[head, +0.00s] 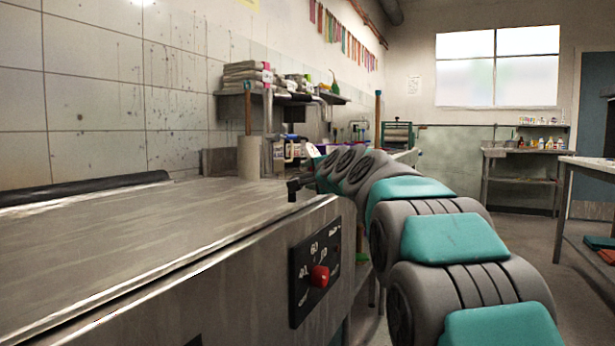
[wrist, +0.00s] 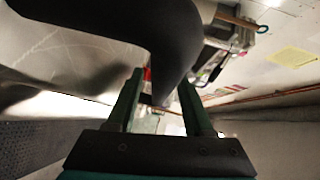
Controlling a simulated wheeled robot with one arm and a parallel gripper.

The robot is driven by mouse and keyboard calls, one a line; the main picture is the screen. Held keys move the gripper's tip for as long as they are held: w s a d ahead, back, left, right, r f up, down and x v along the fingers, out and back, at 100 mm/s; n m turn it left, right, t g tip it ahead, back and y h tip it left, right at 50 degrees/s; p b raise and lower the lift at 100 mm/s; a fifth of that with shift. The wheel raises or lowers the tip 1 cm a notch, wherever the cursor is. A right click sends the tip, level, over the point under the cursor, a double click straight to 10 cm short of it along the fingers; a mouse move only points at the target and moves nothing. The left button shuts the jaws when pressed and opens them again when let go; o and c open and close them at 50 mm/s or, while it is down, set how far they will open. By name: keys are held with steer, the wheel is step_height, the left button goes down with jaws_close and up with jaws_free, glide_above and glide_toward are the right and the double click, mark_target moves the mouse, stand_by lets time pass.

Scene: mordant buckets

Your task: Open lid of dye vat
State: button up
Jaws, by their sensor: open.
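The dye vat (head: 225,290) is a steel box at the left of the head view, with a red knob (head: 319,276) on its front panel. Its steel lid (head: 150,225) lies flat, apparently closed. A small dark handle-like piece (head: 294,190) shows at the lid's right front corner, beside the end of my arm. In the wrist view my gripper (wrist: 160,80) is open, and a thick dark curved bar (wrist: 165,45) tapers down between or just behind its green fingertips. I cannot tell whether they touch. My gripper is hardly visible in the head view.
A dark roll or bar (head: 85,189) lies along the lid's back left. A pale cylinder (head: 250,158) stands behind the vat, under a wall shelf (head: 335,98) of supplies. A table (head: 590,165) stands at the right, with open floor (head: 525,240) between.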

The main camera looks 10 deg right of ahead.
steer(key=shift+w+a+f, duration=0.15)
steer(key=shift+w+f, duration=0.05)
steer(key=shift+w, duration=0.5)
jaws_close()
stand_by(1.0)
